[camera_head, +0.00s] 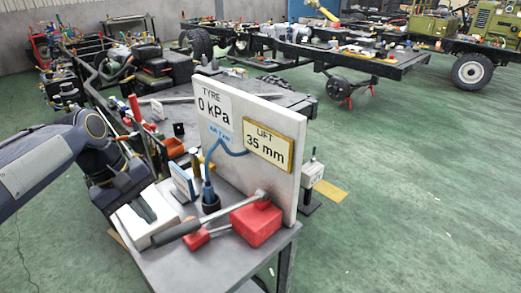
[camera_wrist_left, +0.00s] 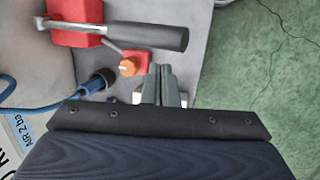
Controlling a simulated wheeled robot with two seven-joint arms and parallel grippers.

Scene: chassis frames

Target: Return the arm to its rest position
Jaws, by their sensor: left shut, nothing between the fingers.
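My left arm (camera_head: 40,160) comes in from the left in the head view. Its gripper (camera_head: 146,210) is over the left side of a small grey table (camera_head: 215,262). In the left wrist view the two grey fingers (camera_wrist_left: 163,85) are together with nothing between them. They point towards the table, beside an orange knob (camera_wrist_left: 128,67) on a red part. A white box (camera_head: 165,212) is under and beside the gripper in the head view. I cannot tell whether they touch. My right gripper is in neither view.
A red block (camera_head: 256,224) with a dark-handled lever (camera_head: 178,232) is on the table. A blue hose fitting (camera_head: 209,194) stands behind it. An upright white board (camera_head: 290,125) reads 0 kPa and 35 mm. Vehicle chassis stand behind. Green floor (camera_head: 420,200) is clear at right.

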